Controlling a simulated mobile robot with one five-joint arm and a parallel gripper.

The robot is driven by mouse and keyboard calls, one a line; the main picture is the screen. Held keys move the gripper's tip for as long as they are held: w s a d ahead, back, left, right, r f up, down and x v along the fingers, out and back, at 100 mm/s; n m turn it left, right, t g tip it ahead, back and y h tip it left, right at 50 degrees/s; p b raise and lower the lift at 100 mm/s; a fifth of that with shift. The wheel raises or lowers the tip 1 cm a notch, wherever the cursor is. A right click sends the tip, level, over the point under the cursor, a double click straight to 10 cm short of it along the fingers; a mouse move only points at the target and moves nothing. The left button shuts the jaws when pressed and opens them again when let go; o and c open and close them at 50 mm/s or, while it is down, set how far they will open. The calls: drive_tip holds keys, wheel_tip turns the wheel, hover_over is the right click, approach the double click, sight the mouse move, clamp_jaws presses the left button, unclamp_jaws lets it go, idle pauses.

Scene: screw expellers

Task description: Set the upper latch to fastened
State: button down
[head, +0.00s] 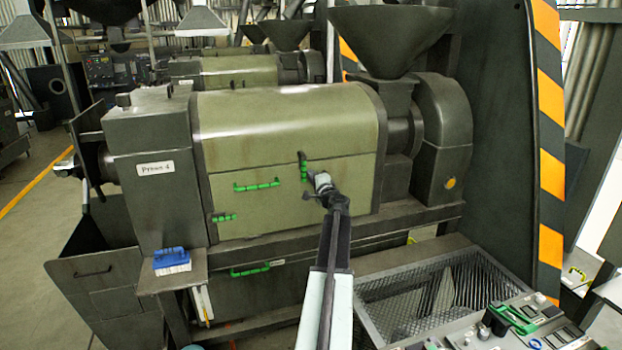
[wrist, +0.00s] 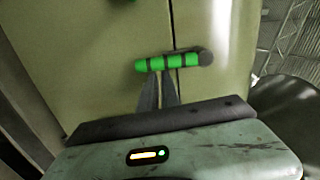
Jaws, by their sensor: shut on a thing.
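The upper latch (head: 303,170) is a green-sleeved lever with a dark pivot at its top end. It hangs about upright across the seam between the olive cover and the door (head: 255,205) in the head view. In the wrist view the latch (wrist: 150,65) lies across the picture, its dark round pivot at the right end, over the seam. My gripper (head: 310,175) reaches it from the lower right. In the wrist view my gripper's narrow fingers (wrist: 164,73) are close together on the latch, shut on its green grip; the fingertips are partly hidden behind it.
A green door handle (head: 257,186) and another green latch (head: 223,217) are on the door to the left. A green drawer handle (head: 250,271) is below. A blue brush (head: 171,260) lies on the left ledge. A mesh-covered tray (head: 440,295) and control panel are at right.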

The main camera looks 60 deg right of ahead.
drive_tip(key=shift+w+a, duration=0.15)
drive_tip(key=s+a, duration=0.4)
drive_tip(key=s, duration=0.7)
drive_tip(key=shift+a, duration=0.15)
